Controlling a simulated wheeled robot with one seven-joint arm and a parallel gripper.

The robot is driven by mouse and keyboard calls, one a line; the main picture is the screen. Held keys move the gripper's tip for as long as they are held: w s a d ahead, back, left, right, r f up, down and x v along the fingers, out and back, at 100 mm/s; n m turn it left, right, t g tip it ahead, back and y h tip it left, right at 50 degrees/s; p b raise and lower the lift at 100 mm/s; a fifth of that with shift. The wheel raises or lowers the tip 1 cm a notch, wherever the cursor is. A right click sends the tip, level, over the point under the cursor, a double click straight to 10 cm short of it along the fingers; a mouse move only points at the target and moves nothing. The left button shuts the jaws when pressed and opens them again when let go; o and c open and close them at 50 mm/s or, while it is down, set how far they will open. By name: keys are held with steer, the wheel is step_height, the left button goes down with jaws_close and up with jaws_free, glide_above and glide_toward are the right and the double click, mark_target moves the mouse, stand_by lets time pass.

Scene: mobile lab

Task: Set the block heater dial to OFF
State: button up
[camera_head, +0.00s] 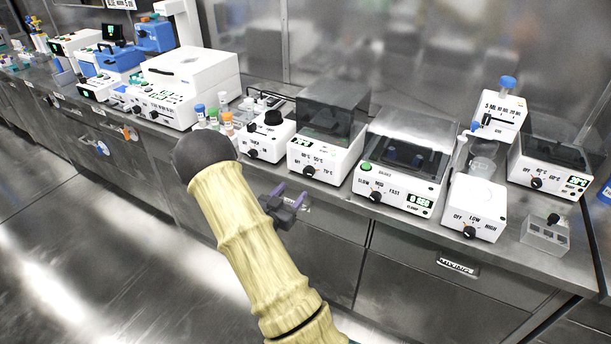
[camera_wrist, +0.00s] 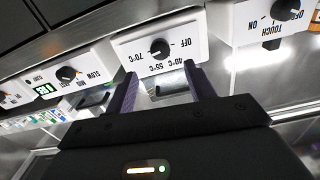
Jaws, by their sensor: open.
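A white heater with a clear dark lid (camera_head: 325,140) stands on the bench, its front marked OFF and several temperatures up to 70°C. I take it to be the block heater. Its black dial (camera_head: 309,171) is at the lower front; where its pointer stands is too small to tell. In the wrist view the heater front (camera_wrist: 180,38) appears upside down, with the dial (camera_wrist: 160,48) near the middle. My gripper (camera_head: 289,192) is in front of and below the heater, open and empty. In the wrist view its purple fingers (camera_wrist: 160,72) straddle the dial's line, apparently short of it.
A TOUCH/ON device (camera_head: 266,138) stands left of the heater, and a SLOW/MED/FAST shaker (camera_head: 400,165) right of it. Farther right are an OFF/LOW/HIGH device (camera_head: 475,205) and another lidded heater (camera_head: 550,165). Tubes (camera_head: 227,122) stand left. The aisle before the bench is clear.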

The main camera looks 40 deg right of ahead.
mark_target(307, 174)
steer(key=x, duration=0.9)
steer(key=shift+d+p, duration=0.15)
steer(key=shift+p, duration=0.15)
steer(key=shift+c, duration=0.4)
steer(key=c, duration=0.9)
